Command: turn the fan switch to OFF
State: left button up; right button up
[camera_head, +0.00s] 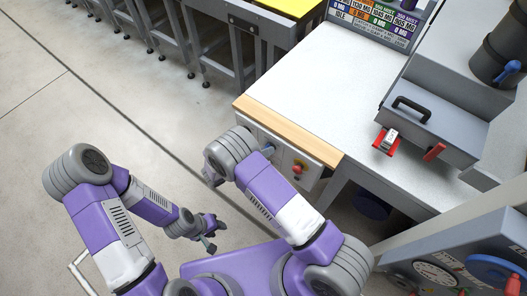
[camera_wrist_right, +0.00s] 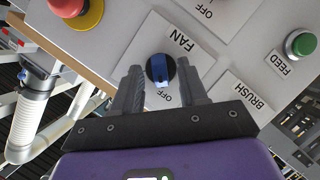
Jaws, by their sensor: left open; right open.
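The fan switch (camera_wrist_right: 160,70) is a round black knob with a blue handle on a white plate, in the right wrist view. The word FAN is above it and OFF just below it in that picture. The blue handle stands nearly upright in the picture. My right gripper (camera_wrist_right: 159,67) is open, with one finger on each side of the knob; I cannot tell whether they touch it. In the head view, my right arm hides the right gripper. My left gripper (camera_head: 207,232) is open and empty, low over the floor.
A red emergency button (camera_wrist_right: 80,10) on yellow and a green FEED button (camera_wrist_right: 300,44) sit near the switch. A BRUSH label (camera_wrist_right: 255,100) is beside it. The white worktable (camera_head: 300,75) has a wooden front edge. A grey machine (camera_head: 440,110) stands on it.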

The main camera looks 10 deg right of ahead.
jog(key=v, duration=0.7)
jog(key=shift+a, duration=0.25)
jog(key=shift+s+r, duration=0.1)
jog(key=shift+s, duration=0.05)
